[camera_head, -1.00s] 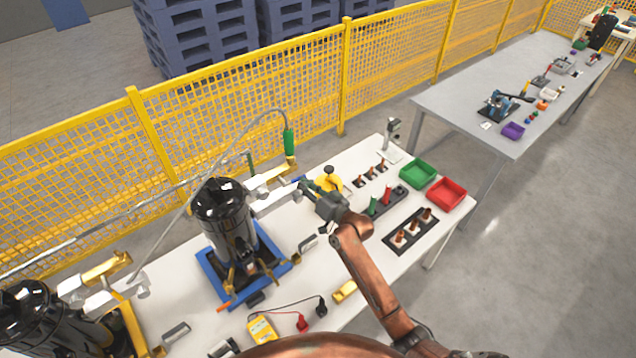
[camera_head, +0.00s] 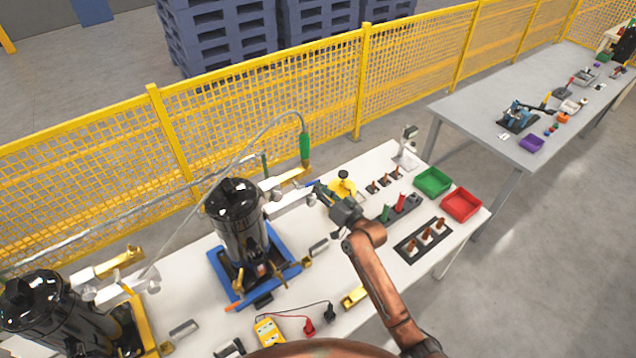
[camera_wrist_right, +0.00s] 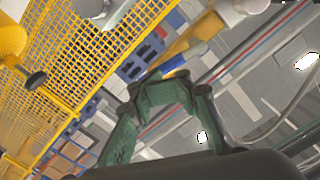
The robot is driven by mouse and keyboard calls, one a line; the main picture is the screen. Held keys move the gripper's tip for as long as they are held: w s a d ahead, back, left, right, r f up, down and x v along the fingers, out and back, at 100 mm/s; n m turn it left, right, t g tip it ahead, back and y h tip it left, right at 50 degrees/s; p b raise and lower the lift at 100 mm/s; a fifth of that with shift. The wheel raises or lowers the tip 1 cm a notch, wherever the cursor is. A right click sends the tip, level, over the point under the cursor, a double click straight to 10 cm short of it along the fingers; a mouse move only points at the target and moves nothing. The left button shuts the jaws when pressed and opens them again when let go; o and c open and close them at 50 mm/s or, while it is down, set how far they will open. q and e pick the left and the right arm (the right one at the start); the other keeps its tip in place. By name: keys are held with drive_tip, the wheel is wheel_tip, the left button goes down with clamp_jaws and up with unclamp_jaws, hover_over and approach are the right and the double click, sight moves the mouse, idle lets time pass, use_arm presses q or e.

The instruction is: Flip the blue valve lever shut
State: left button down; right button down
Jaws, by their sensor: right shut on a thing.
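The blue valve lever (camera_head: 313,184) is a small blue bar beside the brass and white fittings at the right of the black compressor (camera_head: 238,212). Its blue also shows at the fingertips in the right wrist view (camera_wrist_right: 173,72). My right gripper (camera_head: 321,189) reaches it from the right, with its fingers closed at the lever. In the right wrist view its green fingers (camera_wrist_right: 186,88) hide most of the lever, so its exact angle cannot be told. A brass fitting (camera_wrist_right: 191,42) lies just beyond the fingers. My left gripper is not in view.
A green hose handle (camera_head: 305,147) stands behind the lever. A yellow part with a black knob (camera_head: 343,176) stands close right of the gripper. Green (camera_head: 433,181) and red bins (camera_head: 461,204) sit at the table's right end. A yellow mesh fence (camera_head: 250,105) runs behind.

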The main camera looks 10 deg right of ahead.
idle(0.4)
wheel_tip(320, 180, up, 5)
drive_tip(key=d+p, duration=0.1)
drive_tip(key=p, duration=0.3)
drive_tip(key=b+v, duration=0.2)
drive_tip(key=v, duration=0.8)
drive_tip(key=shift+s+f, duration=0.25)
drive_tip(key=shift+f, duration=0.25)
